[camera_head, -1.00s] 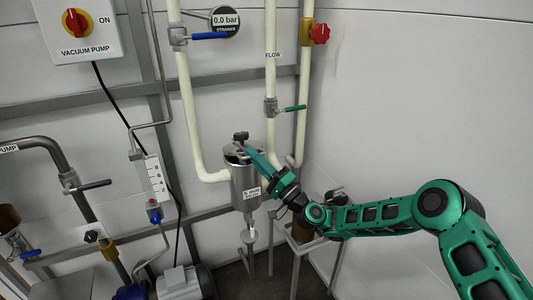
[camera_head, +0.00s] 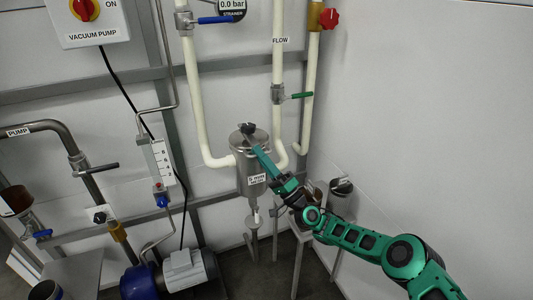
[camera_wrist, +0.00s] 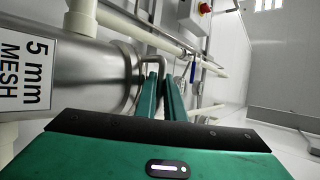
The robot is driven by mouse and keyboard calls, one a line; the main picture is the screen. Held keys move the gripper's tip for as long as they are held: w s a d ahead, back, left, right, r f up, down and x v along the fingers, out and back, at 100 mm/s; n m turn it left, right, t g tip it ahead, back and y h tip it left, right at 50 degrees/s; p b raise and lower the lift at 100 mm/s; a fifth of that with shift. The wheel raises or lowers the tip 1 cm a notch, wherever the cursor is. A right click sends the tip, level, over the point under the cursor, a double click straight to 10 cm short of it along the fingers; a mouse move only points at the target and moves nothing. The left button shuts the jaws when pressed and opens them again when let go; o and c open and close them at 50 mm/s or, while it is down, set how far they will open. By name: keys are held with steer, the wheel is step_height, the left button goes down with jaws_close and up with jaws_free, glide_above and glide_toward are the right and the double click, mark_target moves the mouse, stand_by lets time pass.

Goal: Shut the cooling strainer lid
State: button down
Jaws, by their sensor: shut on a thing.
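The cooling strainer (camera_head: 250,180) is an upright steel cylinder with a "5 mm mesh" label, in the middle of the head view. Its round steel lid (camera_head: 237,139) is at the top, with a black knob (camera_head: 247,128) above it. I cannot tell whether the lid sits fully flush. My gripper (camera_head: 253,146) reaches in from the lower right, its fingertips at the lid. In the wrist view, the green fingers (camera_wrist: 161,92) are close together on a bent metal handle (camera_wrist: 131,45) beside the strainer's end. The grasp point is partly hidden by the fingers.
Cream pipes (camera_head: 201,110) rise left and right of the strainer. A green-handled valve (camera_head: 280,94) and a blue-handled valve (camera_head: 215,20) are above. A pump motor (camera_head: 188,270) stands low on the left. The white wall (camera_head: 430,120) at the right is bare.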

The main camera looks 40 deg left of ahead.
steer(key=shift+w, duration=0.6)
steer(key=c, duration=2.1)
jaws_free()
steer(key=shift+d+f, duration=0.2)
steer(key=shift+f, duration=0.25)
steer(key=v, duration=1)
steer(key=shift+s, duration=0.4)
steer(key=shift+s+a+r+g, duration=0.1)
steer(key=shift+g, duration=0.2)
